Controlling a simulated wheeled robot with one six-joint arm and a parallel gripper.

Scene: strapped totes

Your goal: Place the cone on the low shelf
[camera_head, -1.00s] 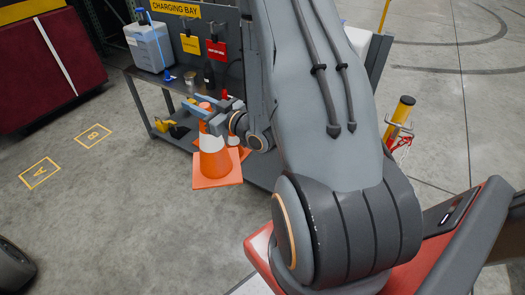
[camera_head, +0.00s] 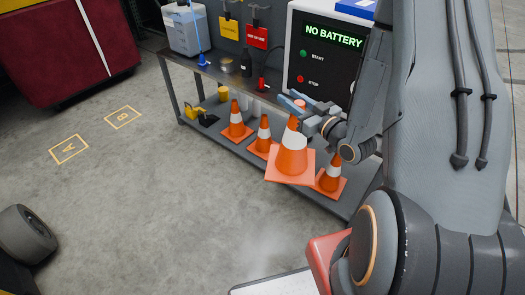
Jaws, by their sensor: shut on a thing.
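An orange cone (camera_head: 291,158) with a white band hangs upright from my gripper (camera_head: 300,112), which is shut on its upper part. The cone is in front of the front edge of the low shelf (camera_head: 215,134), and its base overlaps the shelf in the picture. I cannot tell its exact height over the shelf or floor. Three similar cones stand on the low shelf: one on the left (camera_head: 236,122), one in the middle (camera_head: 263,136), and one on the right (camera_head: 333,174), partly behind the held cone.
The bench top (camera_head: 215,68) above the low shelf carries a white container (camera_head: 187,32) and a box reading "NO BATTERY" (camera_head: 325,60). A yellow item (camera_head: 195,112) lies at the shelf's left end. Open floor (camera_head: 150,200) lies in front, with a tyre (camera_head: 25,235) at left.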

